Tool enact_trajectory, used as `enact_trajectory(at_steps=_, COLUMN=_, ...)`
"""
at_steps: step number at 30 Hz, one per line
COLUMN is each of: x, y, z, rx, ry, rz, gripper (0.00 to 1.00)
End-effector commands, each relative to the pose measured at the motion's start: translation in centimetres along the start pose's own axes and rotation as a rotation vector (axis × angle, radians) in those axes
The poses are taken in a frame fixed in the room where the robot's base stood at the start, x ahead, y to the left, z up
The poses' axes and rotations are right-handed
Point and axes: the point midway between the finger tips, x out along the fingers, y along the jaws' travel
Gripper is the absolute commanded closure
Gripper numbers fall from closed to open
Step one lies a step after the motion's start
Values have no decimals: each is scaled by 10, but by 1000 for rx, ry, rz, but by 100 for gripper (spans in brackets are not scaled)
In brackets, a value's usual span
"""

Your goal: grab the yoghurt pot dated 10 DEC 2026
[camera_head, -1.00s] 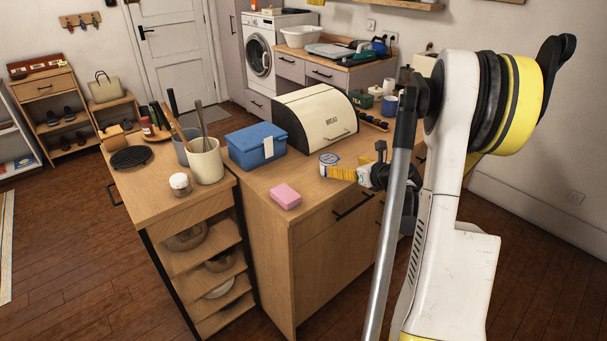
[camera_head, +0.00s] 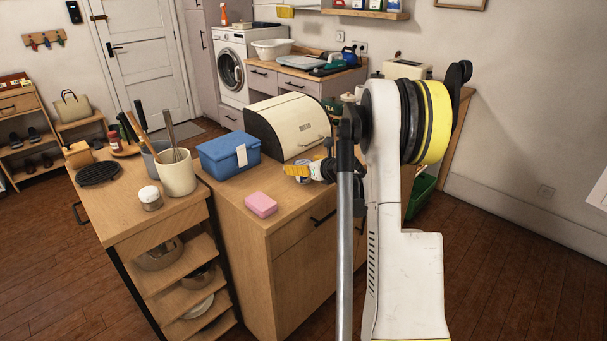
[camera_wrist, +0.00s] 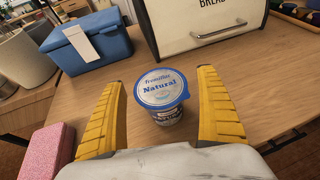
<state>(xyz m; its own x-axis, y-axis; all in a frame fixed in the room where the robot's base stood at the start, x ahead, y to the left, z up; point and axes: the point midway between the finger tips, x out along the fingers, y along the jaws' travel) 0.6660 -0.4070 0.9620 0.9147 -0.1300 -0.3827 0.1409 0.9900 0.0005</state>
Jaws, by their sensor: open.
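A small yoghurt pot (camera_wrist: 168,116) with a blue-rimmed lid reading "Natural" stands upright on the wooden counter in the wrist view. No date on it can be read. My gripper (camera_wrist: 161,80) is open, with one yellow finger on each side of the pot and gaps between. The pot is not held. In the head view my gripper (camera_head: 297,170) is low over the counter and hides much of the pot (camera_head: 303,164).
A cream bread bin (camera_head: 292,127) stands just behind the pot. A blue lunch box (camera_head: 222,158) with a white label is to the left. A pink block (camera_head: 261,205) lies near the front edge. Bare counter surrounds the pot.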

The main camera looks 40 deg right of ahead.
Motion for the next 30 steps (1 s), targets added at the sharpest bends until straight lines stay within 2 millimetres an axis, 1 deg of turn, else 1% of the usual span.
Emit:
enact_trajectory(at_steps=1, x=0, y=0, z=0, rx=0, ry=0, rz=0, gripper=15)
enact_trajectory(at_steps=2, x=0, y=0, z=0, rx=0, ry=0, rz=0, gripper=20)
enact_trajectory(at_steps=3, x=-1, y=0, z=0, rx=0, ry=0, rz=0, gripper=33)
enact_trajectory(at_steps=5, x=-1, y=0, z=0, rx=0, ry=0, rz=0, gripper=51)
enact_trajectory(at_steps=6, x=-1, y=0, z=0, rx=0, ry=0, rz=0, gripper=63)
enact_trajectory(at_steps=7, x=-1, y=0, z=0, rx=0, ry=0, rz=0, gripper=72)
enact_trajectory(at_steps=8, x=-1, y=0, z=0, rx=0, ry=0, rz=0, gripper=78)
enact_trajectory(at_steps=22, x=-2, y=0, z=3, rx=0, ry=0, rz=0, gripper=79)
enact_trajectory(at_steps=26, x=-6, y=0, z=14, rx=0, ry=0, rz=0, gripper=79)
enact_trajectory(at_steps=29, x=-12, y=0, z=28, rx=0, ry=0, rz=0, gripper=80)
enact_trajectory(at_steps=30, x=-15, y=0, z=35, rx=0, ry=0, rz=0, gripper=80)
